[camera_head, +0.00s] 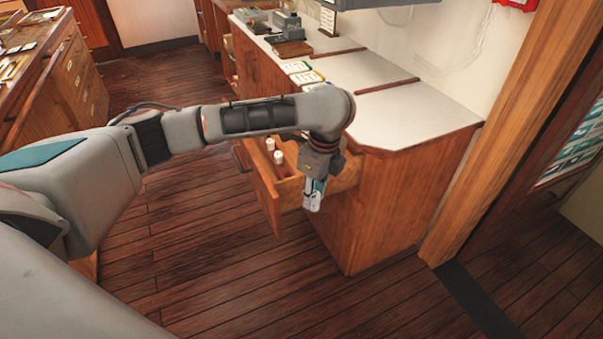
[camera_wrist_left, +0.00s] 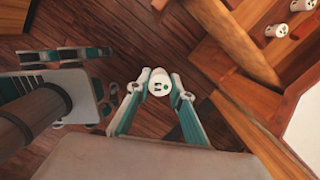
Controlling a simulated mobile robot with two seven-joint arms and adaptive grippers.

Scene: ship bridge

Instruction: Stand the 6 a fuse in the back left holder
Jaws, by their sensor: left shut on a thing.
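My left gripper (camera_head: 313,205) is shut on a white fuse (camera_wrist_left: 159,86), which sits between its fingertips in the left wrist view. The fuse's near end shows a green dot and small dark marks; its rating cannot be read. In the head view the gripper points down beside the open wooden drawer (camera_head: 266,190), and the held fuse cannot be made out. Two white fuse-like pieces stand in the drawer, one farther (camera_head: 270,144) and one nearer (camera_head: 278,157). They also show in the wrist view (camera_wrist_left: 276,30). I cannot make out the separate holders.
The drawer comes out of a wooden cabinet (camera_head: 380,210) with a pale top (camera_head: 410,118). Cards (camera_head: 306,77) and grey equipment (camera_head: 286,22) lie along that top. Another cabinet (camera_head: 75,75) stands at the left. The plank floor (camera_head: 200,240) is clear in front.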

